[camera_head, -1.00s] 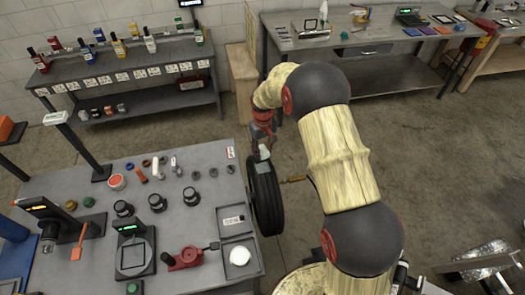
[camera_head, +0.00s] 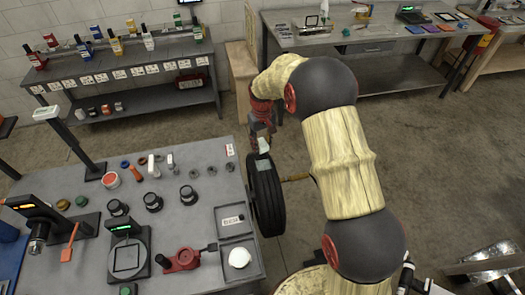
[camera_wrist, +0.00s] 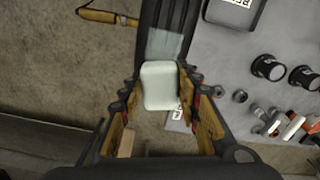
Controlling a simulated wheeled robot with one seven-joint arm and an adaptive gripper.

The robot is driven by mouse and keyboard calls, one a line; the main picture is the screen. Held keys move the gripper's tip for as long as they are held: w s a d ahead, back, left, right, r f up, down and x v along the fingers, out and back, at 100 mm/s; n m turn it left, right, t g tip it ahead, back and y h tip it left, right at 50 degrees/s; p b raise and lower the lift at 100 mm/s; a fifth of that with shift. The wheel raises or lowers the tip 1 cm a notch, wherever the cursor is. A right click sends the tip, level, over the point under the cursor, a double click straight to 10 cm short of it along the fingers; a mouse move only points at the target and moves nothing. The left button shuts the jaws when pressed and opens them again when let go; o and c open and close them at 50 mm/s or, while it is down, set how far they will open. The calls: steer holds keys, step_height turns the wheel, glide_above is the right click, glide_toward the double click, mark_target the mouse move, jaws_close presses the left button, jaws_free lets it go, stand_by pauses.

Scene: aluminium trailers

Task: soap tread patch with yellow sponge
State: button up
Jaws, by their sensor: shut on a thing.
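My gripper (camera_wrist: 157,82) is shut on a pale, whitish block (camera_wrist: 159,88), which looks like the sponge though no yellow shows on it. In the head view, my gripper (camera_head: 262,136) is at the top of the upright black tyre (camera_head: 267,205), by the workbench's right edge. In the wrist view, a lighter, greyish patch (camera_wrist: 165,44) crosses the tread of the tyre (camera_wrist: 166,15), just beyond the block. The block overlaps the near end of this patch in the picture. I cannot tell whether it touches the tread.
The grey workbench (camera_head: 205,220) left of the tyre holds knobs, a red tool (camera_head: 182,260) and a tray (camera_head: 236,249) with a white round thing. A yellow-handled tool (camera_wrist: 108,17) sticks out beside the tyre.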

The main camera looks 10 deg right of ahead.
steer(key=shift+w+f+b, duration=0.2)
steer(key=shift+w+b, duration=0.05)
steer(key=shift+b, duration=0.3)
